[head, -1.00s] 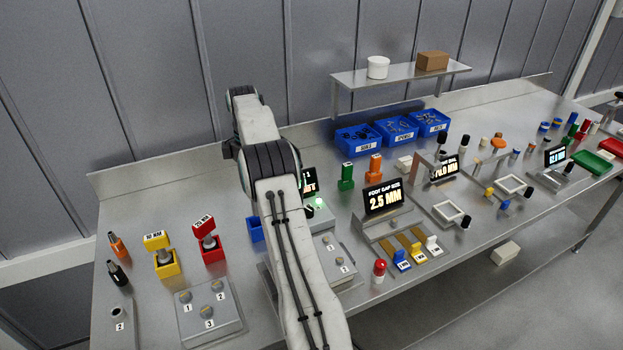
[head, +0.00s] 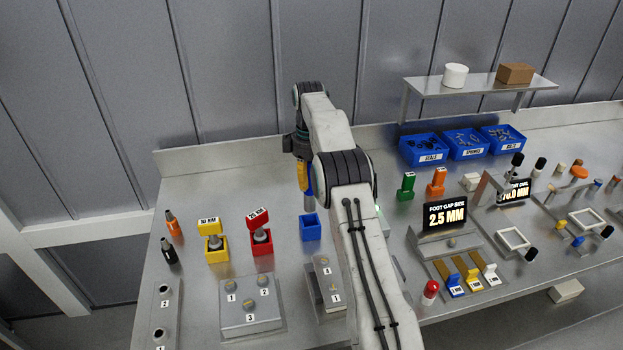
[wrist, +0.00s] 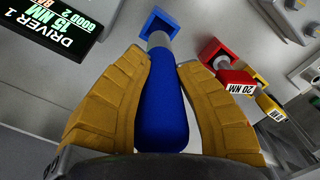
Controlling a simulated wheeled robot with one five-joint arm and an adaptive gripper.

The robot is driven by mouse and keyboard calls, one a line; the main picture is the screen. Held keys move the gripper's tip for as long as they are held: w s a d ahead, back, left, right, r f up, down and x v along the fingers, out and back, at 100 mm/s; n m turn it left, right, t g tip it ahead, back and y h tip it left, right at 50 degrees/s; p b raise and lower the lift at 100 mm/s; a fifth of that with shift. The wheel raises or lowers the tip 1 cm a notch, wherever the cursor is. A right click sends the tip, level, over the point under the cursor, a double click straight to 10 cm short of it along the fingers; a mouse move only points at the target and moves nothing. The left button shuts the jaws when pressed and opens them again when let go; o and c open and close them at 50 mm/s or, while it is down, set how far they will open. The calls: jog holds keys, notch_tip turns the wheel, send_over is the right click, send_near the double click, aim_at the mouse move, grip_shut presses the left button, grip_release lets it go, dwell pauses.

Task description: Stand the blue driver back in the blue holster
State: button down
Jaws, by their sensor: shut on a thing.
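My gripper (wrist: 160,110) is shut on the blue driver (wrist: 163,112), with a yellow finger on each side of its blue handle. The driver's grey shaft points away from the fingers toward the blue holster (wrist: 152,20), overlapping its near edge in the wrist view. In the head view my gripper (head: 303,177) holds the driver upright, shaft down, above and slightly left of the blue holster (head: 310,232). The holster is an open square box on the steel bench and looks empty. The driver's tip appears above it there.
Left of the holster stand a red holster (head: 262,249) and a yellow holster (head: 217,256), each with a driver. A numbered block (head: 250,305) lies in front. My arm covers part of the bench on the right. A lit display (wrist: 62,33) is beside the driver.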

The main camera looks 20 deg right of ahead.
aim_at(310, 207)
jog(key=shift+f+b, duration=0.95)
jog(key=shift+f, duration=0.75)
jog(key=shift+f+b, duration=1.85)
jog(key=shift+f, duration=1.5)
dwell(1.1)
jog(key=c, duration=0.9)
grip_release()
jog(key=shift+f, duration=0.1)
jog(key=shift+w+r, duration=0.1)
jog(key=shift+r, duration=3.65)
